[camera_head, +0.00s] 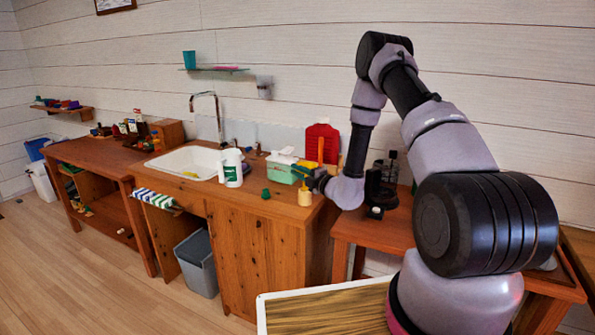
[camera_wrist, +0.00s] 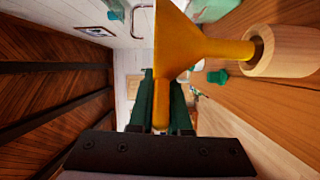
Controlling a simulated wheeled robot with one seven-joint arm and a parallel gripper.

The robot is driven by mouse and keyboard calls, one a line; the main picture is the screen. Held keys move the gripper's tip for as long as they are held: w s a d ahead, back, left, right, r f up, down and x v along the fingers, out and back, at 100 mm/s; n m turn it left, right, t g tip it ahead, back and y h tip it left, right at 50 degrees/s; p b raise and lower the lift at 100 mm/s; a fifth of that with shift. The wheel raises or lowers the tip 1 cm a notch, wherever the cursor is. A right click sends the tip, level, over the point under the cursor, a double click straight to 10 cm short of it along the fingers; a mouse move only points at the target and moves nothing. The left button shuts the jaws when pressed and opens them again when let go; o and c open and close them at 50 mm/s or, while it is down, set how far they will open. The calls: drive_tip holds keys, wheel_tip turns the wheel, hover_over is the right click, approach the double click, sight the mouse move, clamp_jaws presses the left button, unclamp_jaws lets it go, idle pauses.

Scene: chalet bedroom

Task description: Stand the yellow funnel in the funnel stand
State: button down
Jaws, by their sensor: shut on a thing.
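The yellow funnel (camera_wrist: 185,45) is held in my gripper (camera_wrist: 161,80), whose green fingers are shut on a part of it at the cone's wide end. Its spout points right in the wrist view, to the round wooden funnel stand (camera_wrist: 290,50). The spout's tip is at the stand's dark hole; I cannot tell how deep it reaches. In the head view the stand (camera_head: 305,197) is upright near the counter's front right corner, with my gripper (camera_head: 301,171) just above it. The funnel is too small there to make out clearly.
A lower table (camera_head: 395,230) is at right.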

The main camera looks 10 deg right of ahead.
drive_tip(key=shift+f, duration=0.45)
drive_tip(key=shift+f, duration=0.1)
drive_tip(key=shift+f, duration=1.85)
drive_tip(key=shift+f, duration=0.15)
drive_tip(key=shift+f, duration=0.15)
drive_tip(key=c, duration=0.8)
unclamp_jaws()
drive_tip(key=v, duration=1)
drive_tip(key=shift+s+d, duration=0.2)
drive_tip(key=shift+s, duration=0.1)
